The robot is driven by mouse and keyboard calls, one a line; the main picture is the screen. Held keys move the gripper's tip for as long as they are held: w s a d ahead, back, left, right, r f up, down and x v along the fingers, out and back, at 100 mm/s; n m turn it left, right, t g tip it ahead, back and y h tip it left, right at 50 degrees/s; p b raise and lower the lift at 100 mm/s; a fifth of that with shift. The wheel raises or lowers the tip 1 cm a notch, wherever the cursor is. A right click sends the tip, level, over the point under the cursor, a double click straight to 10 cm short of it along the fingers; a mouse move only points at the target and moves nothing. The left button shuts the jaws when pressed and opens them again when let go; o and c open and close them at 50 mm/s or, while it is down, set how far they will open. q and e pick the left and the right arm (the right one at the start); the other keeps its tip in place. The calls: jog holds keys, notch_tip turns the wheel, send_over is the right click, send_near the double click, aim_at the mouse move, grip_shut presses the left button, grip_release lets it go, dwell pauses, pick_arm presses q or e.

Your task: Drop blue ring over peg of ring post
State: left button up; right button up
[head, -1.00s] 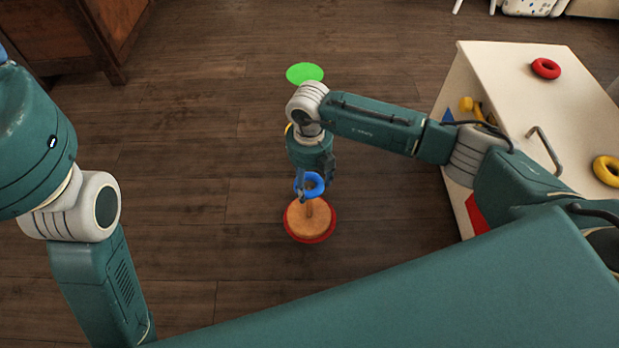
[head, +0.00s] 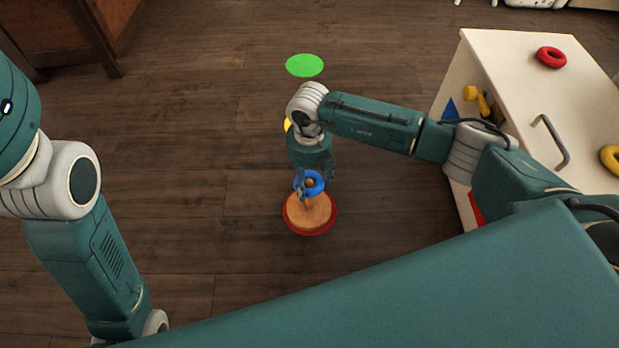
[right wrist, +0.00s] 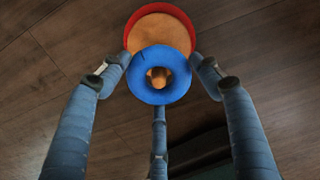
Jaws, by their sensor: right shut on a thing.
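The blue ring (head: 317,188) is held by my right gripper (head: 313,180) over the ring post (head: 309,217), which has a red-rimmed round wooden base on the floor. The ring also shows in the right wrist view (right wrist: 145,91), between the gripper's spread fingers (right wrist: 161,75).
A white cabinet (head: 500,75) stands at the right, with a red ring (head: 551,57) and a yellow ring (head: 611,158) on top. A green disc (head: 305,65) lies beyond my right arm. The wooden floor around the post is mostly clear.

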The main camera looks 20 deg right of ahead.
jog(key=o, duration=1.2)
jog(key=shift+r, duration=0.15)
notch_tip(320, 180, up, 12)
jog(key=shift+f, duration=0.1)
dwell(0.4)
